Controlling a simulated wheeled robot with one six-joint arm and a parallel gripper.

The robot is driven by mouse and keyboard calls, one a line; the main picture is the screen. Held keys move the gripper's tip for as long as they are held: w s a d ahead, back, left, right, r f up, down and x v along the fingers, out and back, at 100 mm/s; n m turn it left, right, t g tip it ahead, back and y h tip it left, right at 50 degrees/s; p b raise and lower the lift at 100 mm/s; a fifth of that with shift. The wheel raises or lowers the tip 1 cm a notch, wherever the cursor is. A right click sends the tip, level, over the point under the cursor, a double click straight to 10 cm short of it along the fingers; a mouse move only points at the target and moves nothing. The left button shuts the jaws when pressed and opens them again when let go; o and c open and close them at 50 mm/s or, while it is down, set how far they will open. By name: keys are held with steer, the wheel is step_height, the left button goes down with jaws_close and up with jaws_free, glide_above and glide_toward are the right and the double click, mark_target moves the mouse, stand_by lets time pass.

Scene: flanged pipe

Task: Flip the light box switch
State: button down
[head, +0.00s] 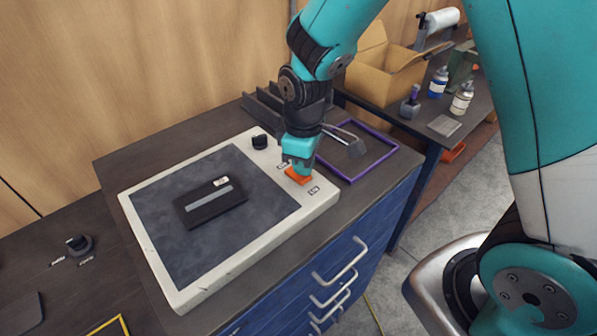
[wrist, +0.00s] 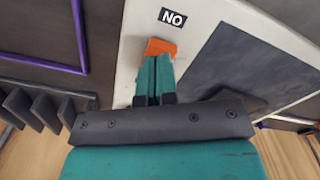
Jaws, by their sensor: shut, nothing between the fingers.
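The light box (head: 160,283) is a white slab with a dark grey panel, lying on the cabinet top; it also shows in the wrist view (wrist: 127,82). Its orange switch (head: 298,176) sits on the right end of the white rim, between two small labels. In the wrist view the orange switch (wrist: 160,47) is just beyond my fingertips, beside a "NO" label (wrist: 172,18). My gripper (head: 299,165) points down at the switch, its fingers shut and empty. The tips (wrist: 154,58) overlap the switch's near edge in view; I cannot tell whether they touch. The gripper hides part of the switch.
A black case (head: 210,204) lies on the dark panel. A black knob (head: 259,141) stands on the rim left of my gripper. A purple frame (head: 384,160) lies behind to the right. A cardboard box (head: 375,72) and bottles stand on the farther bench.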

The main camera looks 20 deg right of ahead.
mark_target(303, 177)
steer(key=shift+f+b, duration=0.5)
steer(key=shift+f, duration=0.3)
stand_by(0.4)
step_height(303, 177, up, 7)
steer(key=p, duration=0.6)
steer(key=shift+r, duration=0.1)
stand_by(0.4)
steer(key=s+a+r+m+y+b, duration=0.1)
steer(key=s+a+r+y+b, duration=0.1)
steer(key=s, duration=0.7)
steer(key=s+a+r+m+y+b, duration=0.1)
steer(key=s+a+r+y+b, duration=0.1)
steer(key=s+r+b, duration=0.3)
steer(key=s+b, duration=0.2)
steer(key=s, duration=0.2)
steer(key=shift+s+a+m, duration=0.25)
steer(key=shift+s+m, duration=0.05)
